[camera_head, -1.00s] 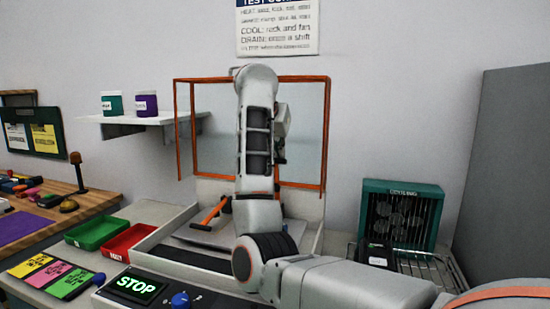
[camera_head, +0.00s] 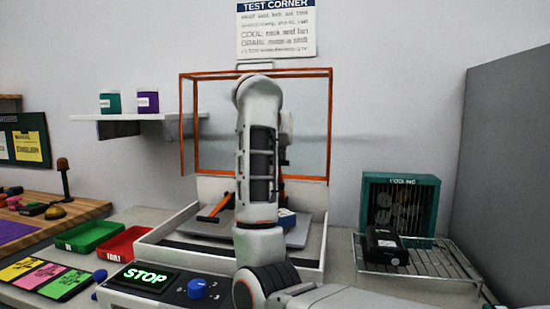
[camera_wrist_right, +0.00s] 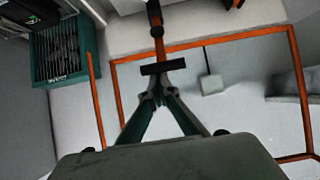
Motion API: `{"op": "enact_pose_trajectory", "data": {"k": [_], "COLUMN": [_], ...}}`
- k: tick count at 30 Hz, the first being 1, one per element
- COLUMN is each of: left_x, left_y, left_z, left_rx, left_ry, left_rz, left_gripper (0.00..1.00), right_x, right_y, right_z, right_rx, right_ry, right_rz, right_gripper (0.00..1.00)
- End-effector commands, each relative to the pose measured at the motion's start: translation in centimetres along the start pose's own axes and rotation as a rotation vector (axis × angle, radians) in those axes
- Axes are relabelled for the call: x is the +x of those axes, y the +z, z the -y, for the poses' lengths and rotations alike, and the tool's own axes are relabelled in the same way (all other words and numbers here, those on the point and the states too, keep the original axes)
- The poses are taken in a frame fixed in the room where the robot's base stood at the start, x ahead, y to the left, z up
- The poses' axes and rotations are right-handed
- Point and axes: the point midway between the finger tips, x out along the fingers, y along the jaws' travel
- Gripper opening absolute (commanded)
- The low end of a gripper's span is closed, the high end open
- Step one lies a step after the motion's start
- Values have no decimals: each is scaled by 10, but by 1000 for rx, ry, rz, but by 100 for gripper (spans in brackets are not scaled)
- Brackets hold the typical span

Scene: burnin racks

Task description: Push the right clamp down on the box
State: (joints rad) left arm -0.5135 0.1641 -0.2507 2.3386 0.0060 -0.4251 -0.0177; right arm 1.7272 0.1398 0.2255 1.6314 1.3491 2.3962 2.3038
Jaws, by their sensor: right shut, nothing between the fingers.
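The test tray (camera_head: 316,250), a white open box with an orange-framed clear lid (camera_head: 330,125) raised behind it, holds a grey plate (camera_head: 298,238). A small blue box (camera_head: 286,221) lies on the plate, partly hidden by my right arm. The left clamp (camera_head: 216,207) is an orange lever with a black end, tilted up. Only an orange sliver of the right clamp (camera_head: 281,186) shows beside my arm. In the wrist view the right clamp (camera_wrist_right: 158,46) runs just beyond my right gripper (camera_wrist_right: 161,90), which is shut and empty; I cannot tell whether they touch. My left gripper is not in view.
A control panel (camera_head: 146,278) reading STOP fronts the tray. Green (camera_head: 92,236) and red (camera_head: 124,243) bins stand left of it. At right, a black device (camera_head: 386,247) sits on a wire rack (camera_head: 436,262) before a teal cooling fan (camera_head: 400,205).

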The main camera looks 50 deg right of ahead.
Motion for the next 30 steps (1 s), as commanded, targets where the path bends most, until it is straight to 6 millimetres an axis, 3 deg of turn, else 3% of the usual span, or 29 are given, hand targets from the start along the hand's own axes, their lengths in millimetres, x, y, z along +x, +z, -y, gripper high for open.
{"op": "enact_pose_trajectory", "data": {"k": [20, 23, 30], "left_x": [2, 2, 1], "left_y": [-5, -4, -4], "left_z": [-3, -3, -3], "left_rx": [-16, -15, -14], "left_ry": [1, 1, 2], "left_rz": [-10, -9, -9], "left_gripper": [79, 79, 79], "right_x": [0, -11, -59], "right_y": [0, -1, -1], "right_z": [0, 1, 1], "right_rx": [1, 2, 4], "right_ry": [-2, -4, -8], "right_rz": [-1, -1, -1], "right_gripper": [0, 0, 0]}}
